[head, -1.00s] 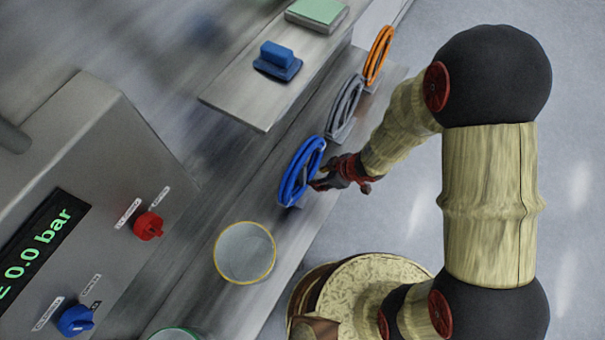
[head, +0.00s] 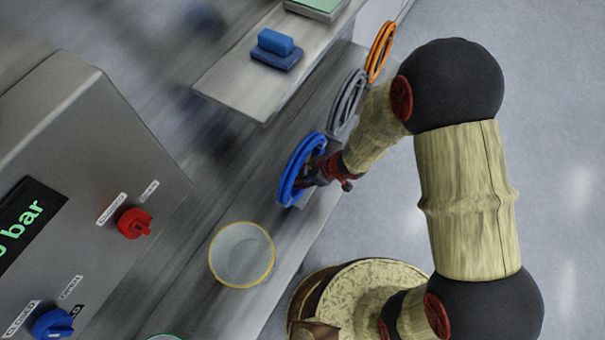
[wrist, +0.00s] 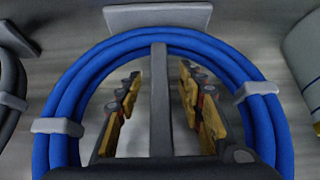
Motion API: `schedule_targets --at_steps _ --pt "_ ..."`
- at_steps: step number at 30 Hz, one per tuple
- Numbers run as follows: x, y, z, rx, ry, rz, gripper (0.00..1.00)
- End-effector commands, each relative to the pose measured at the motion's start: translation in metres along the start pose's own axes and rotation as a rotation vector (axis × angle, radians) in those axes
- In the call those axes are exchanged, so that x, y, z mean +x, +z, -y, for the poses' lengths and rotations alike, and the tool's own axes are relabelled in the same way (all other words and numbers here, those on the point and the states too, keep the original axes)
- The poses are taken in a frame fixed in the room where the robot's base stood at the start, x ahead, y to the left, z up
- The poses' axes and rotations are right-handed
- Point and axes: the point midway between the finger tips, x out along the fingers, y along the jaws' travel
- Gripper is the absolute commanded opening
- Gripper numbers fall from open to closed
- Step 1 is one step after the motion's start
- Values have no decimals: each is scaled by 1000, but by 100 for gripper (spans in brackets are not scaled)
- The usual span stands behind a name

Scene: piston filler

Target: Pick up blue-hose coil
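The blue-hose coil (head: 290,172) stands upright on the bench in the head view, bound with grey clips. In the wrist view the blue-hose coil (wrist: 195,41) arches around the fingers, with a grey upright bar at its middle. My gripper (head: 314,175) is at the coil's right side in the head view. In the wrist view my gripper (wrist: 160,100) is open, its two fingers apart on either side of the grey bar. Whether the fingers touch the bar is not clear; a gap shows on both sides.
A grey coil (head: 347,103) and an orange coil (head: 380,52) stand farther along the bench. A yellow-rimmed container (head: 241,255) stands nearer. A raised shelf (head: 240,92) holds a blue block (head: 276,50). A control panel with red knob (head: 135,223) is at left.

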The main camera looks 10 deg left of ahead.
Motion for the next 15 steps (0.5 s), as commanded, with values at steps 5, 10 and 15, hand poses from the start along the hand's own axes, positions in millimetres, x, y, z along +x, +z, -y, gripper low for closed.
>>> schedule_targets --at_steps 5,10,15 --pt "-1 -1 0 -1 1 0 34" --pt "-1 -1 0 -1 1 0 24" --pt "-1 -1 0 -1 1 0 15"
